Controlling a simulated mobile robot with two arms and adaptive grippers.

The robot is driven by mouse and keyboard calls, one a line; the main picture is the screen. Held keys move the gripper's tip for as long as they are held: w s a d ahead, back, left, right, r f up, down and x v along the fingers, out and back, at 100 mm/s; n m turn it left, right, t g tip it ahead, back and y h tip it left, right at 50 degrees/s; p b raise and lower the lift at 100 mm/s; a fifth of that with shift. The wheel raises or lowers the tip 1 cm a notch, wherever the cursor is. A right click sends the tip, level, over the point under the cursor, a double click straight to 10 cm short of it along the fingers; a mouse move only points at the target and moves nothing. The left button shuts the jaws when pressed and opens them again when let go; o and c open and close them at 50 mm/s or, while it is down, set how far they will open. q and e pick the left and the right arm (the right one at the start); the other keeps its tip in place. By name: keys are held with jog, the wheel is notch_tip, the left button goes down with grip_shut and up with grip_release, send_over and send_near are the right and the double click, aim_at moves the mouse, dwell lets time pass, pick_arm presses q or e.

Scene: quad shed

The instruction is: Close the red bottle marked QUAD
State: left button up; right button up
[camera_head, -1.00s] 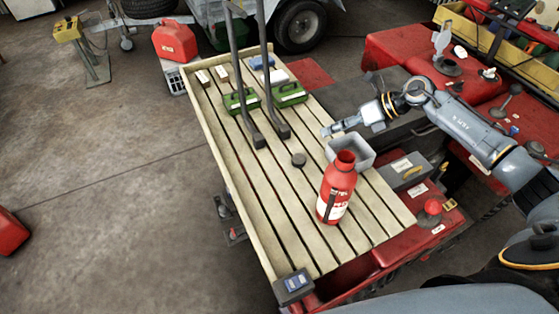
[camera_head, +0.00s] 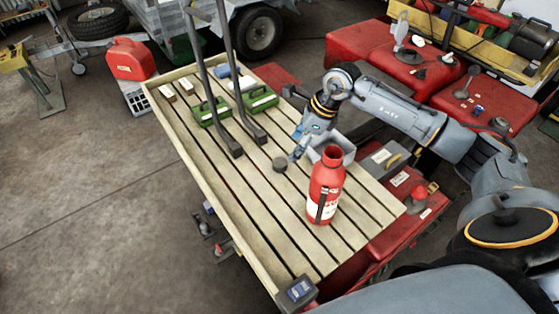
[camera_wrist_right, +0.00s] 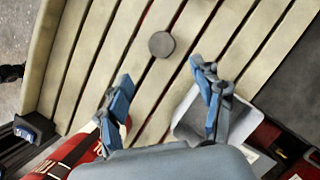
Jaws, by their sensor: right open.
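The red bottle (camera_head: 324,190) with a white label stands upright on the slatted wooden deck (camera_head: 225,190). Its top is open, with no cap on it. In the right wrist view the bottle (camera_wrist_right: 88,153) shows at the lower left, partly hidden behind a finger. A dark round cap (camera_head: 280,165) lies on the slats behind and left of the bottle; it also shows in the right wrist view (camera_wrist_right: 162,44). My right gripper (camera_head: 296,156) points down, open and empty, just right of the cap and above it. The cap lies ahead of its spread fingers (camera_wrist_right: 156,84). My left gripper is not in view.
A grey bin (camera_head: 345,149) stands close behind the bottle. A small device with a screen (camera_head: 298,290) sits at the near corner. The near slats are clear.

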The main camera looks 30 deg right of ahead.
aim_at(280, 162)
jog(key=shift+p+x, duration=0.3)
jog(key=shift+x, duration=1.55)
jog(key=shift+w+a, duration=0.1)
jog(key=p+x, duration=0.2)
jog(key=x, duration=0.1)
jog(key=p+x, duration=0.1)
jog(key=shift+w+a+f, duration=0.15)
jog(key=shift+w+f, duration=0.05)
jog(key=shift+w, duration=0.15)
jog(key=shift+f, duration=0.2)
jog(key=shift+c, duration=0.2)
jog(key=c, duration=0.7)
